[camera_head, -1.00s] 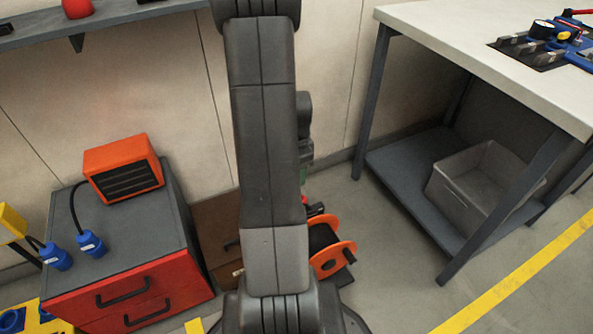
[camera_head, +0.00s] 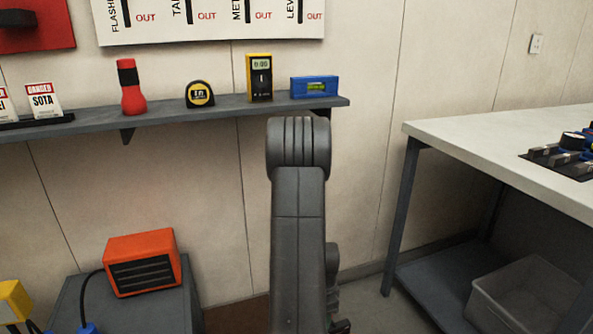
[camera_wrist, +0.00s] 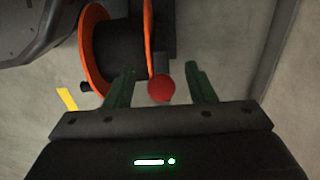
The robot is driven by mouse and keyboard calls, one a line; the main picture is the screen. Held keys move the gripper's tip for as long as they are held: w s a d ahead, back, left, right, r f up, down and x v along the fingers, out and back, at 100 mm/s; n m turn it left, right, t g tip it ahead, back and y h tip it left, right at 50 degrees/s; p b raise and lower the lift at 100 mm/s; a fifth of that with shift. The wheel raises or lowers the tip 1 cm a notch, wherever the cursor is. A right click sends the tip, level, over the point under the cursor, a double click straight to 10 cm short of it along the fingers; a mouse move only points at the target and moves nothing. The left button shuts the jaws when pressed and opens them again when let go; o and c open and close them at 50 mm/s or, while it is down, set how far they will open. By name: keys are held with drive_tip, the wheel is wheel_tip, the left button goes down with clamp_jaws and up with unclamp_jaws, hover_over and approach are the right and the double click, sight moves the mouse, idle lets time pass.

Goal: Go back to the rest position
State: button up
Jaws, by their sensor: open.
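My gripper (camera_wrist: 160,90) shows in the wrist view with its two green fingers spread apart and nothing between them. Behind the fingers, a round red thing (camera_wrist: 161,88) shows in the gap, apart from them as far as I can tell. An orange-rimmed cable reel (camera_wrist: 93,45) with a dark drum lies beyond the fingers at upper left. In the head view my dark grey arm stands upright in the middle, and my gripper is hidden there.
A wall shelf (camera_head: 215,109) holds a red flashlight (camera_head: 131,88), tape measure (camera_head: 200,94), yellow meter (camera_head: 259,78) and blue level (camera_head: 314,87). An orange heater (camera_head: 142,262) stands on a cabinet at left. A workbench (camera_head: 490,140) with a grey bin (camera_head: 525,295) below stands at right.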

drive_tip(key=shift+f, duration=0.3)
drive_tip(key=shift+r, duration=0.1)
